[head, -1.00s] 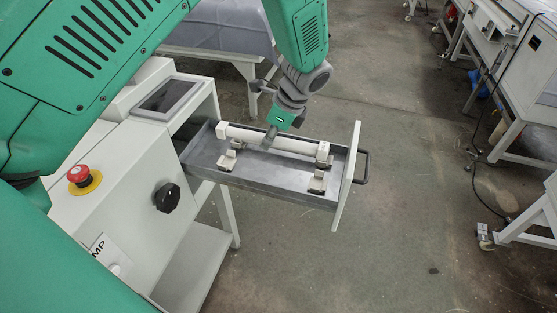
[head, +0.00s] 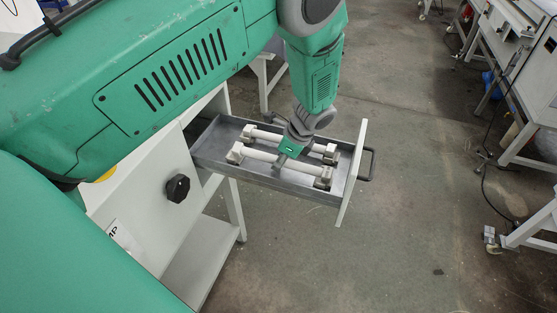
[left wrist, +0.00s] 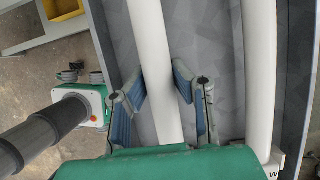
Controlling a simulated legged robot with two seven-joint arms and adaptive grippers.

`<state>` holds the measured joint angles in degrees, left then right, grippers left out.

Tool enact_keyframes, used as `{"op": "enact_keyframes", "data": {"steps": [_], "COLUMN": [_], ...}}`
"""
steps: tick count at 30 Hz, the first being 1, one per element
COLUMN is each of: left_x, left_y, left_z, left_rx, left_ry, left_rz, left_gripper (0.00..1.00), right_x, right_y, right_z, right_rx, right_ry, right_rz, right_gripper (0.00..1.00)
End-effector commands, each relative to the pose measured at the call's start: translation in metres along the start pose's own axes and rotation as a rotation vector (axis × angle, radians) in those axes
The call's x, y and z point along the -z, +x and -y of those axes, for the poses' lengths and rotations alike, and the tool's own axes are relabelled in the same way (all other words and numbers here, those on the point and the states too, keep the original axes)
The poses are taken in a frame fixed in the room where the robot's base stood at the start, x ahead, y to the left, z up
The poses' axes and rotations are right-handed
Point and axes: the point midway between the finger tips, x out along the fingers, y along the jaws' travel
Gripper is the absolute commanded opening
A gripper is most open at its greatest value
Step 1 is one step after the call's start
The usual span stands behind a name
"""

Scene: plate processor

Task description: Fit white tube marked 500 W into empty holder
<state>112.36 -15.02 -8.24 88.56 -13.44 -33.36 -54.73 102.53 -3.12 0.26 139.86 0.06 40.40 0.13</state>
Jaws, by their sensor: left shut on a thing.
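A white tube (head: 262,155) lies along the near side of the open grey drawer (head: 213,140), between two pale holders (head: 235,152) and (head: 323,177). My left gripper (head: 281,161) is shut on its middle from above. In the left wrist view this tube (left wrist: 152,50) runs between the blue-padded fingers (left wrist: 160,100). The tube's ends are at the holders; I cannot tell if they are fully seated. No marking is readable on it. A second white tube (head: 265,134) lies parallel behind it, and also shows in the left wrist view (left wrist: 259,70). My right gripper is out of view.
The drawer's white front panel (head: 352,172) and dark handle (head: 371,163) stand at its right end. The white machine body with a black knob (head: 177,188) is at left. Open floor lies in front and to the right.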

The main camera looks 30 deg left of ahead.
Motion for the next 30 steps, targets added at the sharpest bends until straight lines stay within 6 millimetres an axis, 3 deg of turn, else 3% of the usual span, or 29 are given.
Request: {"op": "enact_keyframes", "data": {"steps": [1, 3, 14, 30], "left_x": [-0.001, -0.003, -0.005, -0.003], "left_y": [0.002, 0.003, 0.001, -0.099], "left_z": [0.0, 0.0, 0.001, 0.001], "left_rx": [-0.001, -0.002, -0.002, 0.0], "left_ry": [-0.001, -0.001, -0.002, -0.001], "left_rz": [-0.001, -0.003, -0.005, -0.003], "left_gripper": [0.25, 0.41, 0.41, 0.41], "right_x": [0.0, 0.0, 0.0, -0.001], "right_y": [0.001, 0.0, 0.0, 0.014], "right_z": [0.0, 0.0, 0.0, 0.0], "right_rx": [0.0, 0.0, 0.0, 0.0], "right_ry": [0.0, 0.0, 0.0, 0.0], "right_rz": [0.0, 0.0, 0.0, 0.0], "right_gripper": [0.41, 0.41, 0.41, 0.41]}}
